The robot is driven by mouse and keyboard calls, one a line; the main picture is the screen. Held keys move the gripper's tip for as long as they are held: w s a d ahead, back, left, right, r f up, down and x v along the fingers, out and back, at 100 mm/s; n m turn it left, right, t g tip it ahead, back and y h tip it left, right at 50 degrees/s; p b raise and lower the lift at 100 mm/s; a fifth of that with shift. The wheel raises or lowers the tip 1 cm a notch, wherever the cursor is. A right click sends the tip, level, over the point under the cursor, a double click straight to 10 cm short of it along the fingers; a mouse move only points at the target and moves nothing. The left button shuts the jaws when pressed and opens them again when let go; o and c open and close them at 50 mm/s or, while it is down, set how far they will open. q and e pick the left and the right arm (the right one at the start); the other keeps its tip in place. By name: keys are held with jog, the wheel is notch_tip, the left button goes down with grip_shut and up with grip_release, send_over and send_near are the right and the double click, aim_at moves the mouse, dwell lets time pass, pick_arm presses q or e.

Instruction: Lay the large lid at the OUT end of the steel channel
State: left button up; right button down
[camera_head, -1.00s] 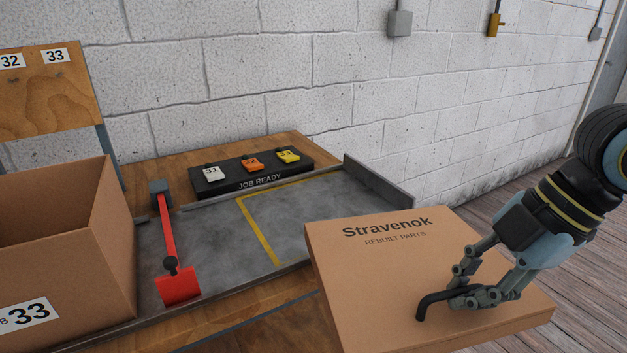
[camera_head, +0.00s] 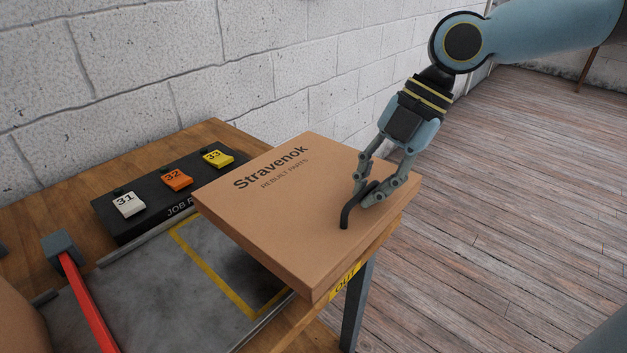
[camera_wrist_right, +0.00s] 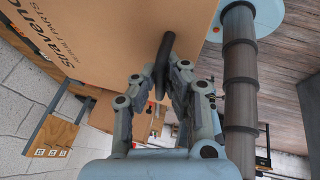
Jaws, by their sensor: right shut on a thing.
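The large lid (camera_head: 272,205) is a brown cardboard lid printed "Stravenok REBUILT PARTS", with a black handle on top. My right gripper (camera_head: 366,196) is shut on that handle (camera_head: 346,214). The lid is over the OUT end of the steel channel (camera_head: 225,268) and hides much of that end. I cannot tell whether it touches the channel. In the right wrist view the lid (camera_wrist_right: 120,40) fills the upper left, with the handle (camera_wrist_right: 161,65) between my fingers. A yellow OUT label (camera_head: 344,284) shows on the bench edge below the lid. My left gripper is not in view.
A black JOB READY board (camera_head: 150,205) with tags 31, 32 and 33 stands behind the channel. A red bar (camera_head: 88,305) crosses the channel at the left. A yellow outline (camera_head: 205,262) marks the channel floor. Open wooden floor lies right of the bench.

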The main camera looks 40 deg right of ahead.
aim_at(324, 190)
jog(key=w+f+b, duration=0.1)
jog(key=w+b, duration=0.1)
jog(key=w+a+f+b, duration=0.1)
jog(key=b, duration=0.1)
jog(key=shift+w+a+f+b, duration=0.1)
jog(key=shift+w+f+b, duration=0.2)
jog(key=shift+w+f, duration=0.05)
jog(key=w, duration=0.1)
jog(key=w+f, duration=0.1)
jog(key=w, duration=0.1)
jog(key=shift+a+f, duration=0.15)
jog(key=shift+a, duration=0.2)
jog(key=shift+w+a+f+b, duration=0.1)
jog(key=shift+w+f+b, duration=0.05)
jog(key=shift+w+b, duration=0.15)
jog(key=shift+w+f, duration=0.2)
jog(key=shift+f, duration=0.1)
notch_tip(324, 190, down, 4)
jog(key=shift+r, duration=0.1)
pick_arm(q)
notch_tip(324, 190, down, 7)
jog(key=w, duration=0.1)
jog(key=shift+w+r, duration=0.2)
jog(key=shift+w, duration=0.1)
pick_arm(e)
jog(key=c, duration=1.5)
grip_release()
jog(key=shift+o, duration=0.2)
